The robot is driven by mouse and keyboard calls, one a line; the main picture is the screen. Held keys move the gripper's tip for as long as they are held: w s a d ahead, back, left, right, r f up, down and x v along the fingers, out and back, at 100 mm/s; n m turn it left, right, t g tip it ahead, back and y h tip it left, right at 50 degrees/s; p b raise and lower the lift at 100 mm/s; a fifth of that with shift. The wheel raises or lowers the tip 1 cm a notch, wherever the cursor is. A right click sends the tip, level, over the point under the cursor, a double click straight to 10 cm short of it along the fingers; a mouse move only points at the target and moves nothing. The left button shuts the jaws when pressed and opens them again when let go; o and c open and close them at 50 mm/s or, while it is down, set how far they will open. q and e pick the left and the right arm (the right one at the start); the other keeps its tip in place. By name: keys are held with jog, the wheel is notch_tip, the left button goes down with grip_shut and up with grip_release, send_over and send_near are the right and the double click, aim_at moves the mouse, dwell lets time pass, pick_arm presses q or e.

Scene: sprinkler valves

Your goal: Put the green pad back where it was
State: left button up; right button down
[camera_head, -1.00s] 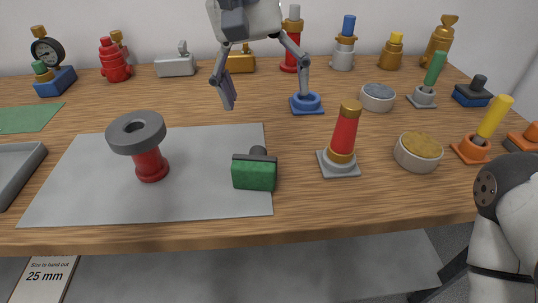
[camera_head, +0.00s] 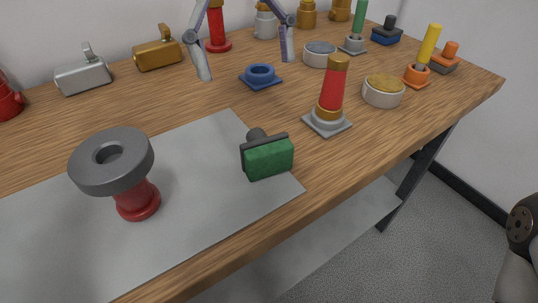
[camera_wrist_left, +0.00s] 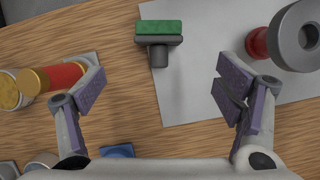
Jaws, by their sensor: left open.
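The green pad (camera_head: 268,158) is a green block with a dark grey backing plate and a stubby dark knob. It lies on its side near the right edge of the grey mat (camera_head: 200,150). The left wrist view also shows the green pad (camera_wrist_left: 159,28), at the top centre, beyond the fingertips. My left gripper (camera_head: 245,58) is open and empty above the table, behind the pad in the head view. Its two fingers are spread wide in the left wrist view (camera_wrist_left: 163,82). My right gripper is out of view.
A red valve with a grey ring top (camera_head: 113,162) stands on the mat left of the pad. A red and gold piece (camera_head: 332,90) stands to its right. A blue ring base (camera_head: 261,75) sits beneath my left gripper. Blue (camera_head: 387,32) and orange (camera_head: 446,57) knobbed pads stand at the right.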

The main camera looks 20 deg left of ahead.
aim_at(265, 139)
pick_arm(q)
jog(key=x, duration=0.4)
jog(key=b+x, duration=0.1)
jog(key=x, duration=0.7)
jog(key=shift+s+d+b, duration=0.25)
jog(key=shift+d+b, duration=0.05)
jog(key=shift+b, duration=0.1)
jog(key=shift+r, duration=0.1)
jog(key=c, duration=1.4)
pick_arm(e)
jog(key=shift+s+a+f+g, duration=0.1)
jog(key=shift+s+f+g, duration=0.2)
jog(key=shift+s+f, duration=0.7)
